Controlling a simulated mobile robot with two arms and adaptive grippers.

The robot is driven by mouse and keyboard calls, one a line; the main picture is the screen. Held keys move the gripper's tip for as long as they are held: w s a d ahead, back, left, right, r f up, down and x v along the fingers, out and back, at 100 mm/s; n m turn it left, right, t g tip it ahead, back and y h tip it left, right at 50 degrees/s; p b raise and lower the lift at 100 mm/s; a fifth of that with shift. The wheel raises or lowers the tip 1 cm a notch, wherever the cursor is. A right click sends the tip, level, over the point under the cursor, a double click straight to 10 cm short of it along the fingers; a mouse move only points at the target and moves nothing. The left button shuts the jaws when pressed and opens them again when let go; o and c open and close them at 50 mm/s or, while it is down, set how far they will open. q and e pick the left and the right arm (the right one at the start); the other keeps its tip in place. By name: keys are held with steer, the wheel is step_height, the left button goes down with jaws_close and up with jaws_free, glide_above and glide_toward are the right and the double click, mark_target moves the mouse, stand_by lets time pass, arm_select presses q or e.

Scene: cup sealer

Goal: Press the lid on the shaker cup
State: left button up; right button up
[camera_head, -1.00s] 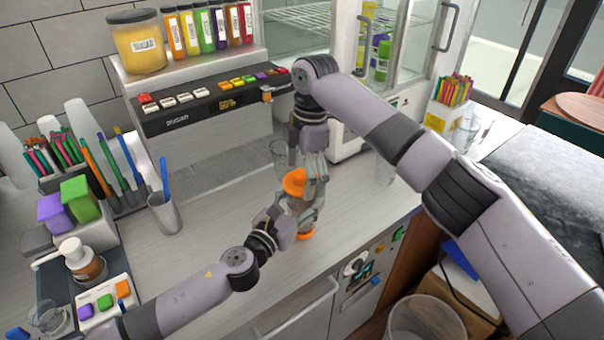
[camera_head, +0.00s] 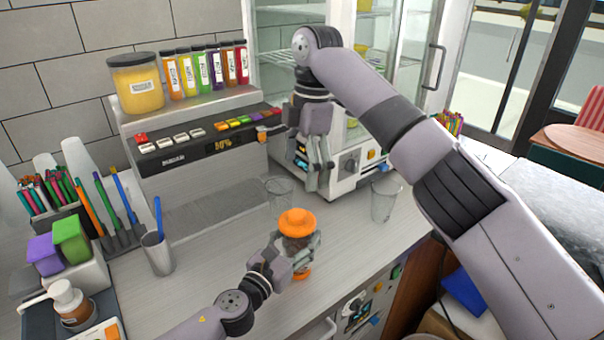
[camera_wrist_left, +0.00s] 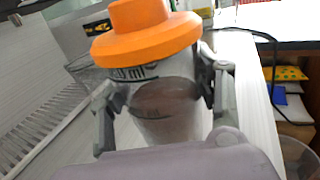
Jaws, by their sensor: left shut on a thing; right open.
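The shaker cup (camera_head: 297,247) stands upright on the counter near its front edge, with brown contents visible in the left wrist view (camera_wrist_left: 166,105). The orange lid (camera_head: 297,222) sits on top of the cup and also shows in the left wrist view (camera_wrist_left: 145,38). It looks slightly tilted there; I cannot tell how firmly it is seated. My left gripper (camera_head: 302,255) is shut around the cup's body, one finger on each side. My right gripper (camera_head: 318,185) is open and empty, above and behind the cup, apart from the lid.
A clear glass (camera_head: 279,197) stands close behind the cup, and another clear glass (camera_head: 385,200) stands to its right. A dispenser (camera_head: 200,140) with buttons stands behind. A metal holder (camera_head: 158,254) with a blue stick is at left. The front counter between is clear.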

arm_select(q)
steer(key=o, duration=1.8)
steer(key=v, duration=1.2)
steer(key=shift+f, duration=0.15)
